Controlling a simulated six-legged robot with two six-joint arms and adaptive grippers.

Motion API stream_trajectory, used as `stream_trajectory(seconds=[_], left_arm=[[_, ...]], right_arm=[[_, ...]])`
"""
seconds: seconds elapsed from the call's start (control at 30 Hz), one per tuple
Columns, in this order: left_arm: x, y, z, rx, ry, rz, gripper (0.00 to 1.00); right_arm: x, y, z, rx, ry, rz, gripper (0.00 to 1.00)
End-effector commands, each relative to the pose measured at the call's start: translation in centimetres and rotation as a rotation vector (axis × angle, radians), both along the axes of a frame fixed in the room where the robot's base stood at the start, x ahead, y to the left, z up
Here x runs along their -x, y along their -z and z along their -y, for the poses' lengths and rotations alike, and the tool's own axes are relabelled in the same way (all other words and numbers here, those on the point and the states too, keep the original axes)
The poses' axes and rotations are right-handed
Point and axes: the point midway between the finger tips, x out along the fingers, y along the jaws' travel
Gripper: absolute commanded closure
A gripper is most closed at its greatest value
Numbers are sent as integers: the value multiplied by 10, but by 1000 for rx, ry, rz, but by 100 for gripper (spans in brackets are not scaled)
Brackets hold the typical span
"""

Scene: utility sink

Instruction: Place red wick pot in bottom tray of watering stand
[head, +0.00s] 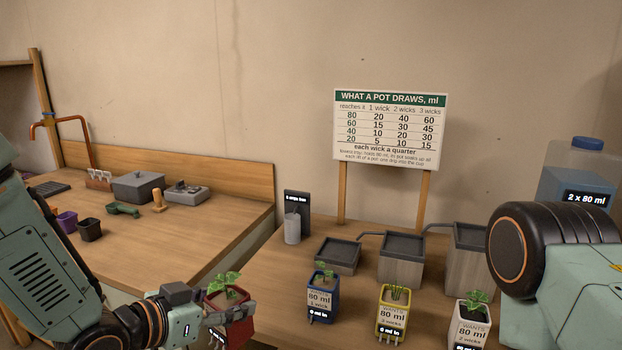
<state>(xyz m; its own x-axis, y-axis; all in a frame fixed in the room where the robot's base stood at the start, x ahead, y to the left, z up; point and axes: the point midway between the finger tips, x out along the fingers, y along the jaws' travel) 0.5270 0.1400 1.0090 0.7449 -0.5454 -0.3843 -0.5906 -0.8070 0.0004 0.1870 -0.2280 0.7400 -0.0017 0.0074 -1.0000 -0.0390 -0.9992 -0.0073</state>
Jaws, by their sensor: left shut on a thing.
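The red pot (228,297) holds a small green plant and is at the lower middle left of the head view. My left gripper (212,318) is shut on it, at the front edge of the bench, with the pot apart from the watering stand. The watering stand has three stepped grey trays. The lowest, bottom tray (338,254) is at the left, the middle tray (402,262) stands higher, and the top tray (468,250) is partly hidden by my right arm. My right gripper is out of the picture.
A blue pot (323,301), a yellow pot (393,316) and a white pot (471,325) stand in front of the trays. A grey cylinder (292,228) stands left of them. A sign (390,128) rises behind. A water jug (577,185) is at right.

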Motion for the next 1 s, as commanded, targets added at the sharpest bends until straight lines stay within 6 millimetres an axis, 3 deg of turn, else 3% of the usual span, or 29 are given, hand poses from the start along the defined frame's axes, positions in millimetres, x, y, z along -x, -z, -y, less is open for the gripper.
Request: stream_trajectory(seconds=[0.6, 0.73, 1.0], left_arm=[[95, 72, -23, 10, 400, 3, 84], [105, 81, -29, 8, 393, 3, 84], [105, 88, -39, 2, 321, 1, 84]], right_arm=[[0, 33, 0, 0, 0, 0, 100], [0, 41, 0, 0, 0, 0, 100], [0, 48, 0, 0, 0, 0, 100]])
